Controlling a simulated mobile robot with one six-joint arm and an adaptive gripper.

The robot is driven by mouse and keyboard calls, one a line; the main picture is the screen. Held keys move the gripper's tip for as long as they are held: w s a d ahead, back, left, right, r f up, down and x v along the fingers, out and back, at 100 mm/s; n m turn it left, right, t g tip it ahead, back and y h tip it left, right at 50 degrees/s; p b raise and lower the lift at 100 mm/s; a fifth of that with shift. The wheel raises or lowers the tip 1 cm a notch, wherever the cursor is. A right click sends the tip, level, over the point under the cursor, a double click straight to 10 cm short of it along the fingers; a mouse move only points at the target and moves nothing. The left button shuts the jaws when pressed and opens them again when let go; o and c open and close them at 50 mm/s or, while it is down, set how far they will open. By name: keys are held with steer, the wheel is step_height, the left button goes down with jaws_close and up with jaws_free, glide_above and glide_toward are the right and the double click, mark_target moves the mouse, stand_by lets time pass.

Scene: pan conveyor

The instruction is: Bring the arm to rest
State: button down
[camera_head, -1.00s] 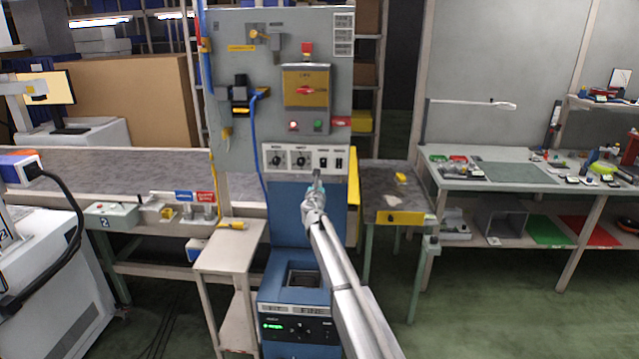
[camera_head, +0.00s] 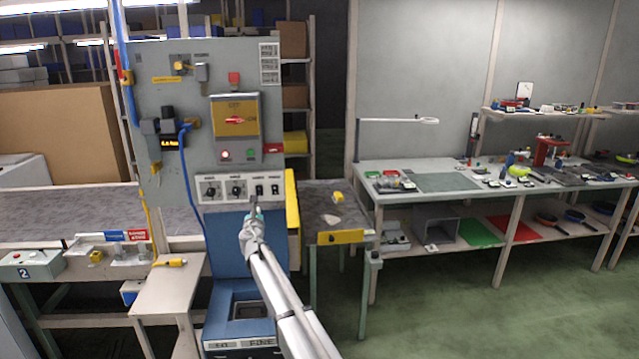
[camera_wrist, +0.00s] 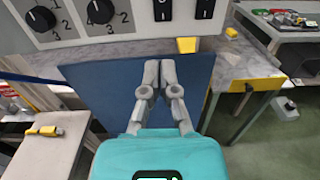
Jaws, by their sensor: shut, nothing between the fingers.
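My arm reaches up from the bottom of the head view, and my gripper (camera_head: 254,212) is in front of the control panel's lower part. In the wrist view my gripper (camera_wrist: 158,75) is shut and empty, its two fingers together in front of a blue panel (camera_wrist: 105,85). The white switch strip (camera_head: 241,188), with two dials and two black rocker switches, is just above and beyond the fingertips. It also shows along the top of the wrist view (camera_wrist: 125,22). I cannot tell the exact gap between fingertips and panel.
A small side table (camera_head: 165,290) with a yellow-handled item stands left of my arm. A conveyor end (camera_head: 335,205) with a yellow plate is to the right. A workbench (camera_head: 450,205) with tools stands farther right. Green floor (camera_head: 450,320) is open at lower right.

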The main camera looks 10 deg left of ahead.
steer(key=s+d+f+m+g+h, duration=0.25)
steer(key=d+m, duration=0.35)
steer(key=d, duration=0.5)
steer(key=s+d+f+m+g+h+p, duration=0.1)
steer(key=s+d+f+m+h, duration=0.15)
steer(key=d+m, duration=0.55)
steer(key=s+d+f+m+g+h, duration=0.1)
steer(key=s+d+m+g+h, duration=0.2)
steer(key=d, duration=1)
steer(key=s+d+f+m+g+h, duration=0.1)
steer(key=s+d+f+m+g, duration=0.4)
steer(key=s+d+m, duration=0.65)
steer(key=s+d+f+m+g+y, duration=0.1)
steer(key=s+d+m+g, duration=0.1)
steer(key=s, duration=0.6)
steer(key=s+d+f+m+g+y+p, duration=0.1)
steer(key=s+m, duration=0.3)
steer(key=s, duration=0.4)
steer(key=s+d+f+m+g+y, duration=0.3)
steer(key=s+m, duration=0.1)
steer(key=s, duration=0.4)
steer(key=shift+s+d+p, duration=0.15)
steer(key=shift+d+p, duration=0.25)
